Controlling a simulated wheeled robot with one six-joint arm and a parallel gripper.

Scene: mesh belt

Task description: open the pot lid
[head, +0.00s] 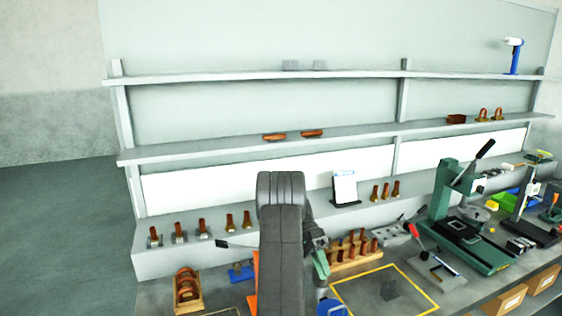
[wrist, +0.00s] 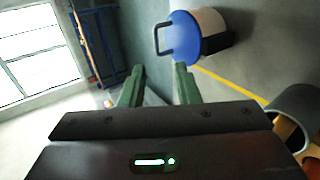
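A pot (wrist: 212,22) with a pale body and a blue lid (wrist: 187,38) is at the upper middle of the wrist view. The lid has a dark loop handle (wrist: 155,38) and looks closed on the pot. In the head view, the blue lid (head: 331,308) shows at the bottom edge, and the rest of the pot is cut off. My gripper (wrist: 157,78) has its two green fingers apart with nothing between them. The handle lies beyond the fingertips, apart from them. In the head view my arm hides much of the gripper.
A yellow-outlined area (head: 385,290) lies right of the lid on the bench. A wooden rack (head: 352,252) of copper-coloured parts stands behind it. A green press (head: 462,225) stands farther right. A wooden holder (head: 187,290) is at left.

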